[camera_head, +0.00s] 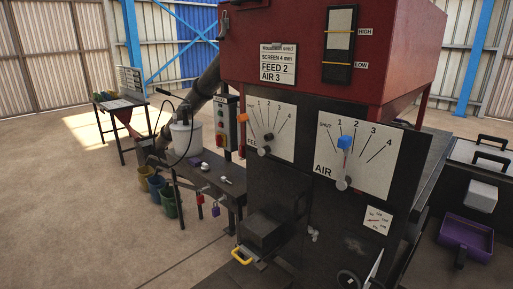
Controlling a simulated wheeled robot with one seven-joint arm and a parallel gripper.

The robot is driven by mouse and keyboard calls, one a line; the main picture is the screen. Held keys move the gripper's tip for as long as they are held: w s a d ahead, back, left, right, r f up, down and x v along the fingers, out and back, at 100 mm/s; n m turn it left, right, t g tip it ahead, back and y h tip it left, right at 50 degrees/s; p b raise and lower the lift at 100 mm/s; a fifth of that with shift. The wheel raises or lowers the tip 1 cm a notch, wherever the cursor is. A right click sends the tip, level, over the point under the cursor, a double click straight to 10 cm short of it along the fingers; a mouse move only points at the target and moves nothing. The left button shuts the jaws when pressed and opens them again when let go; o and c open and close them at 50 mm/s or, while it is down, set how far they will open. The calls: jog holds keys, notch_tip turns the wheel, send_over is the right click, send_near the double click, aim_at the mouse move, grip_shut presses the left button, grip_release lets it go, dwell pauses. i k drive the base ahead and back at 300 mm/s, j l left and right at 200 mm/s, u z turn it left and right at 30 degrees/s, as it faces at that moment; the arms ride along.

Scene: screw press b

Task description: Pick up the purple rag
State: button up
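A small, flat purple patch (193,163) lies on the dark bench (208,174) left of the machine, close to the foot of the white bucket (184,139). It may be the purple rag, but it is too small to tell. Small white items (205,166) lie beside it on the bench top. My gripper is not in view.
The large red and dark machine (300,200) with feed and air dials fills the middle. A purple tray (466,237) is at the right. Several coloured buckets (157,187) are left of the bench, red and purple padlocks (216,211) hang in front. The left floor is clear.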

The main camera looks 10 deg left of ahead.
aim_at(195, 161)
jog(key=i+j+u, duration=0.7)
jog(key=i+u, duration=0.15)
jog(key=i+j+u, duration=0.15)
jog(key=i+u, duration=0.4)
jog(key=i, duration=1.8)
jog(key=i+z, duration=0.25)
jog(key=i, duration=0.2)
jog(key=i+j+z, duration=0.3)
jog(key=i, duration=0.15)
jog(key=i+j+z, duration=0.25)
jog(key=i, duration=0.15)
